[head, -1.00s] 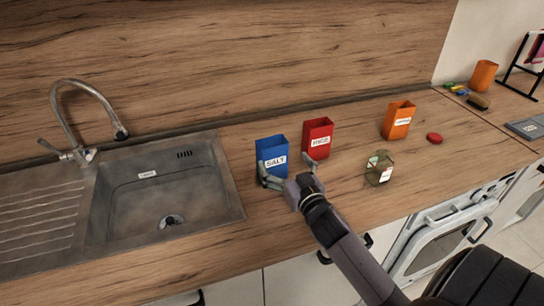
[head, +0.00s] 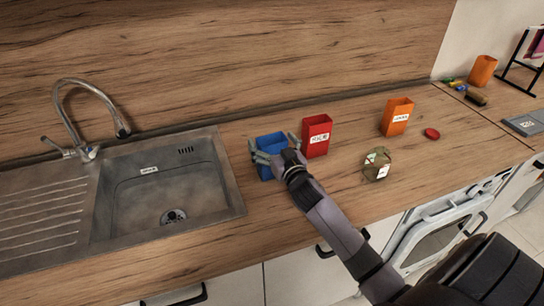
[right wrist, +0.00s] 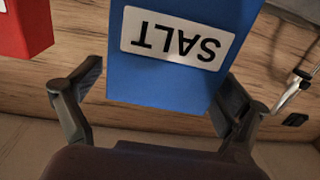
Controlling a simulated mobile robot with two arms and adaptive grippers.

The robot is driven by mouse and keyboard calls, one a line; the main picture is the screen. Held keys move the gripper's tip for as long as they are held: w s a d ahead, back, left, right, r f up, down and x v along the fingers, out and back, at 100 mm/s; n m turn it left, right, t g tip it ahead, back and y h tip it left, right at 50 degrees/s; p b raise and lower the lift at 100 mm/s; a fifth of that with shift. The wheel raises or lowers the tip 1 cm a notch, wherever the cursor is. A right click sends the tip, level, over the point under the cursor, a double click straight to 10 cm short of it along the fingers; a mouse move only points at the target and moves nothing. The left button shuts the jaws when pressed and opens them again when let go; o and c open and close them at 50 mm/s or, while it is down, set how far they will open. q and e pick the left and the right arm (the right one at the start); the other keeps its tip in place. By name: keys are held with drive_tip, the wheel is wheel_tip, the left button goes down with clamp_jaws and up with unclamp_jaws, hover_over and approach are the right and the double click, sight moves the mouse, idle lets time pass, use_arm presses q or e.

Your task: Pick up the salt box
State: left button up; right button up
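The salt box (head: 270,141) is a blue open-topped box standing on the wooden counter, right of the sink. My right gripper (head: 276,150) is at its front with a finger on either side. In the right wrist view the salt box (right wrist: 158,82) with its white SALT label, upside down here, sits between the open fingers (right wrist: 165,95). A small gap shows between one finger and the box; the other finger overlaps the box's edge, and contact is unclear. In the head view the gripper hides the label and lower front. My left gripper is not in view.
A red box (head: 316,135) stands close to the right of the salt box. Further right are an orange box (head: 397,117), a glass jar (head: 376,164) and a red lid (head: 432,133). The sink (head: 225,185) is on the left. The counter's front strip is clear.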

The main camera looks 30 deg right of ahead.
drive_tip(key=c, duration=1.8)
drive_tip(key=shift+c, duration=0.8)
drive_tip(key=shift+r, duration=0.1)
